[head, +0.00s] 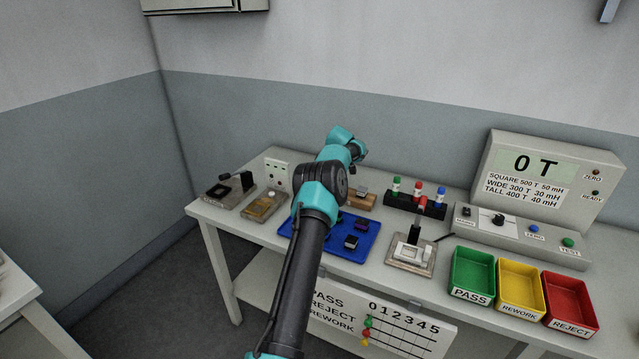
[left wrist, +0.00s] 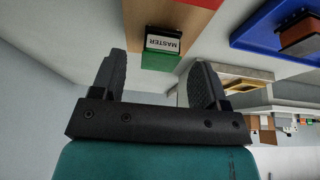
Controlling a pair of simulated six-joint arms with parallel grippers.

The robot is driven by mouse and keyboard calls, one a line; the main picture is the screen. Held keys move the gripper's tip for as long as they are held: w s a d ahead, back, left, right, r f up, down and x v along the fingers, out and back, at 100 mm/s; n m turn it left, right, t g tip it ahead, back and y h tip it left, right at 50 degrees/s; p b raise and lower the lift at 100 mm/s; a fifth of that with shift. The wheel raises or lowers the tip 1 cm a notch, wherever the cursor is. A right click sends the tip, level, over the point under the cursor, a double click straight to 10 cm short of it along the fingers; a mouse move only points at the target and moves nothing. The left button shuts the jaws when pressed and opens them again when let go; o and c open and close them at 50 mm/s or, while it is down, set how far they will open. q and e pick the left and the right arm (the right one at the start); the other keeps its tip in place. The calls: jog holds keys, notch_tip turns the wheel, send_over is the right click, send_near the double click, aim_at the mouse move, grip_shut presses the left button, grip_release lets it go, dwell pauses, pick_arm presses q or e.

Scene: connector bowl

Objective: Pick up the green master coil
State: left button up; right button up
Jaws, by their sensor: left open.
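The green master coil (left wrist: 160,62) shows in the left wrist view as a green block beside a white label reading MASTER (left wrist: 162,44). It is at a wooden stand (left wrist: 180,14). My left gripper (left wrist: 160,60) is open, and in that view the coil appears between its two fingertips with space on both sides. I cannot tell how far off it is. In the head view the wooden stand (head: 361,203) is right of my left arm, and the coil's green is not clear there. My left gripper's fingers cannot be made out in the head view. My right gripper is not in view.
A blue tray (head: 335,254) with dark parts lies in front of the stand. A black rack (head: 428,209) with green, red and blue-topped pieces stands to the right. A fixture (head: 411,254) and green, yellow and red bins (head: 473,277) are farther right.

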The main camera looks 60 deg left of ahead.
pick_arm(q)
jog(key=shift+x, duration=0.9)
jog(key=c, duration=1)
jog(key=shift+r, duration=0.25)
jog(key=shift+r, duration=1.65)
jog(key=shift+s+d+r, duration=0.2)
jog(key=shift+s+d, duration=1.25)
jog(key=shift+d, duration=0.75)
jog(key=shift+s+d+r, duration=0.2)
jog(key=shift+s+d, duration=1.25)
jog(key=shift+d, duration=0.8)
jog(key=shift+s+d+r, duration=0.25)
jog(key=shift+s+d, duration=1.25)
jog(key=shift+d, duration=0.7)
